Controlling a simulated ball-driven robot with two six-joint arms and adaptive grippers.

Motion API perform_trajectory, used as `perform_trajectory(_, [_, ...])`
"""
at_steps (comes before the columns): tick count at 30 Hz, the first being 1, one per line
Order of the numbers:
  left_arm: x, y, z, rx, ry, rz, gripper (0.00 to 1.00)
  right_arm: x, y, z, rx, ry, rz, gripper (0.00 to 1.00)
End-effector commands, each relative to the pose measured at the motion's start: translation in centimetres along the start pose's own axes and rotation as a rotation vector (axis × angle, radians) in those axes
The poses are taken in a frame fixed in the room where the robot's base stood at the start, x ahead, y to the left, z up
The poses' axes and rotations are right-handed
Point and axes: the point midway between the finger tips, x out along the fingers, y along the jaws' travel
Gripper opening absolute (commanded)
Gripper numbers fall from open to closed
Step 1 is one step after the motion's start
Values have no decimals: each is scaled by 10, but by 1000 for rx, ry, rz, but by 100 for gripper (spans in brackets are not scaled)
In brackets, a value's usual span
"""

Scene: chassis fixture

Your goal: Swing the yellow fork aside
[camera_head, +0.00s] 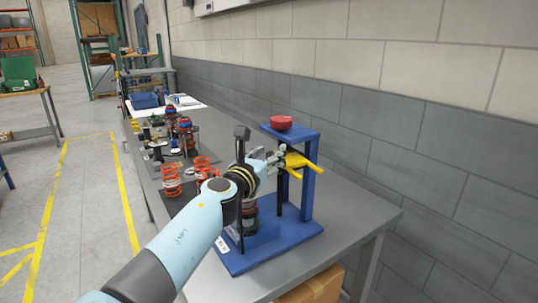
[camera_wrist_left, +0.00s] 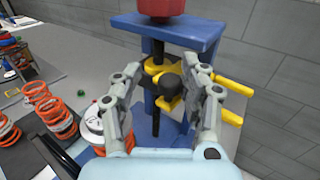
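The yellow fork (camera_head: 304,164) sits on the blue fixture (camera_head: 308,190), with its prongs pointing right. I see no firm contact with the knob. A vertical black rod (camera_wrist_left: 157,47) passes at the fork. My right gripper is out of view.
A red cap (camera_head: 281,122) tops the fixture. Orange springs (camera_head: 171,180) and shock parts stand left on the grey workbench (camera_head: 230,286). A block wall (camera_head: 430,150) stands close on the right. A cardboard box (camera_head: 318,287) is below the bench.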

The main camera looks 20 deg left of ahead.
Motion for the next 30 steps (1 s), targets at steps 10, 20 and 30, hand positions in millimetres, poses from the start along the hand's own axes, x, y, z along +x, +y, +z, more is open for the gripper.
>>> perform_trajectory(10, [-2, 0, 1, 2, -2, 0, 45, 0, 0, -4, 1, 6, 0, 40])
perform_trajectory(20, [-46, 0, -2, 4, 1, 1, 45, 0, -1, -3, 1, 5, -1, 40])
perform_trajectory(30, [-110, 0, -1, 1, 1, 1, 45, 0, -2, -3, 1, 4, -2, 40])
